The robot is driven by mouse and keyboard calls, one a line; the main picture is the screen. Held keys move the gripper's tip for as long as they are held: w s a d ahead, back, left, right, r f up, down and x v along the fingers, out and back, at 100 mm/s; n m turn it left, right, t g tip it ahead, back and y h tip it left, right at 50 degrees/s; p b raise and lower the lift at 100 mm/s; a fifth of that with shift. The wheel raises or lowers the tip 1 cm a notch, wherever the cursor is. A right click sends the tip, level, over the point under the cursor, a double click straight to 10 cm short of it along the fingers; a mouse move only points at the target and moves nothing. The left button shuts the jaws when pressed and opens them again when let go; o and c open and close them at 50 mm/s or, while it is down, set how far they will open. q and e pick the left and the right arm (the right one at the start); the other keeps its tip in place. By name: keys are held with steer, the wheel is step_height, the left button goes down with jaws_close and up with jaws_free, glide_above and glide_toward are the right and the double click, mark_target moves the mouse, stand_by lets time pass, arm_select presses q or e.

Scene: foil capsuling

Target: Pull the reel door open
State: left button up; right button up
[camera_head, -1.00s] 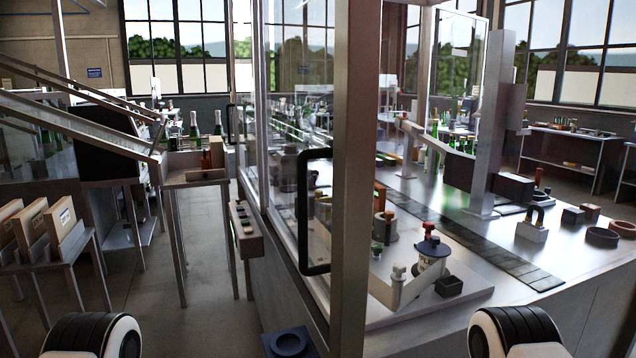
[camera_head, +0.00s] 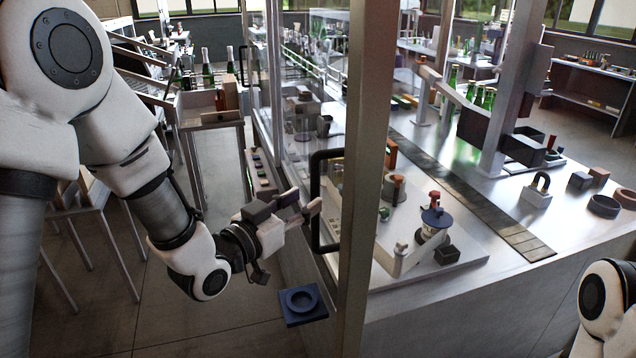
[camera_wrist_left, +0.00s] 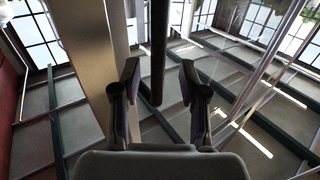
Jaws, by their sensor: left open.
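The reel door appears to be the glass panel with the grey metal upright (camera_head: 362,170), seen nearly edge-on in the head view. Its black D-shaped handle (camera_head: 316,228) stands out to the left of that upright. My left gripper (camera_head: 305,203) is at the handle's height, with its fingertips at the bar. In the left wrist view the fingers (camera_wrist_left: 159,78) are apart, and the dark handle bar (camera_wrist_left: 158,45) runs between them without visible contact. I cannot tell whether the door is fully closed. My right gripper is out of view.
A blue square block with a ring (camera_head: 303,302) is low beside the cabinet, under my left gripper. A push-button box (camera_head: 262,178) is on the cabinet's left side. A table with bottles (camera_head: 208,105) stands farther left. The floor between is open.

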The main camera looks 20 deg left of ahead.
mark_target(312, 195)
arm_select(q)
steer(key=x, duration=0.2)
steer(key=p+x, duration=0.1)
steer(key=x, duration=0.1)
steer(key=shift+d+r, duration=0.1)
steer(key=shift+d, duration=0.2)
steer(key=shift+a, duration=0.2)
steer(key=shift+c, duration=0.3)
jaws_close()
